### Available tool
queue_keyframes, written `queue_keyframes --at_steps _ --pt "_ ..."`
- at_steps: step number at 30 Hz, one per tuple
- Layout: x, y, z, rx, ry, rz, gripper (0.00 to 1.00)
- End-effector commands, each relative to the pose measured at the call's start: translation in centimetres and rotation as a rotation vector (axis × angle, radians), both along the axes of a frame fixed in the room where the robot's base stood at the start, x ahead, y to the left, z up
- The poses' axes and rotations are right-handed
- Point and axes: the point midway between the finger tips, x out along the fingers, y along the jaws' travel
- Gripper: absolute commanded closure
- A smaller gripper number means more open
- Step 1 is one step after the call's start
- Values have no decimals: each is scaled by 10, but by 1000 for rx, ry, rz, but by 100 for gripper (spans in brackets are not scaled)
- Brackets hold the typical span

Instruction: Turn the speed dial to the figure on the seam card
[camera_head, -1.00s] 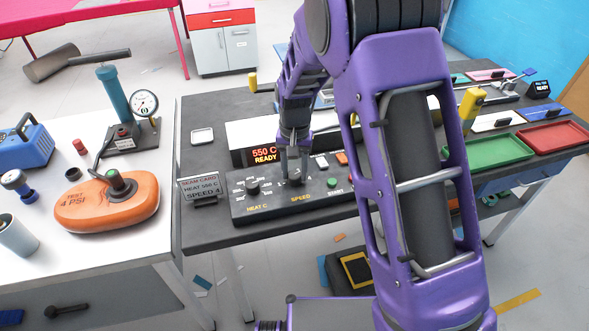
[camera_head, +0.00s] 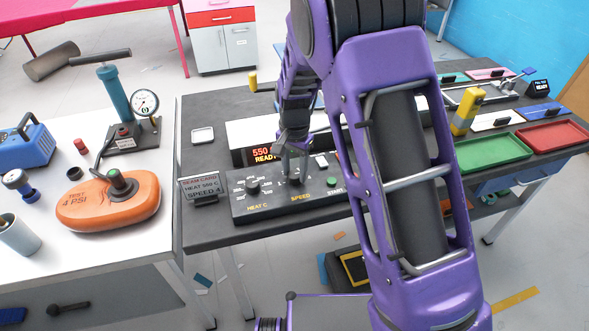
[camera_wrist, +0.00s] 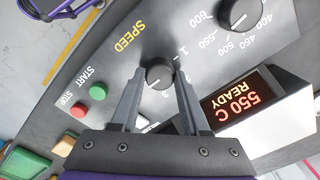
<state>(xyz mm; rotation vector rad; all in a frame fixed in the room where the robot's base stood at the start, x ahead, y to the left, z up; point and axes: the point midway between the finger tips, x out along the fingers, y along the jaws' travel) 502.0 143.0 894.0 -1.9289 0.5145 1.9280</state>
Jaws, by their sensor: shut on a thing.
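The seam card (camera_head: 203,189) stands at the left end of the control panel (camera_head: 240,208) and reads heat 550 C, speed 4. The dark speed dial (camera_wrist: 159,74) is on the panel beside the word SPEED. My gripper (camera_wrist: 159,82) points down at the panel and is shut on the speed dial, one finger on each side. In the head view my gripper (camera_head: 297,178) largely hides the dial. A 1 and part of the scale show beside the dial in the wrist view; I cannot surely read its setting.
The heat dial (camera_head: 252,186) is left of the speed dial. A green start button (camera_head: 331,182) is to the right, with a red stop button (camera_wrist: 79,110) near it. The lit display (camera_wrist: 243,98) behind reads 550 C, READY. An orange inflatable (camera_head: 90,210) lies on the left table.

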Motion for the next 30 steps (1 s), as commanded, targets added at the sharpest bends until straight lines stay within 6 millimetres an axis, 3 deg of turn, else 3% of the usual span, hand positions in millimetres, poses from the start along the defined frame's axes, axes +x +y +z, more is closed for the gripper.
queue_keyframes --at_steps 5,6,11,22,26,30 --pt "1 0 1 1 -2 -2 100" --pt "1 0 1 1 -2 -1 51" --pt "0 0 1 2 -1 0 25" --pt "0 0 6 1 0 1 25" --pt "1 1 26 2 -4 1 25" --pt "1 0 58 2 -6 2 25"
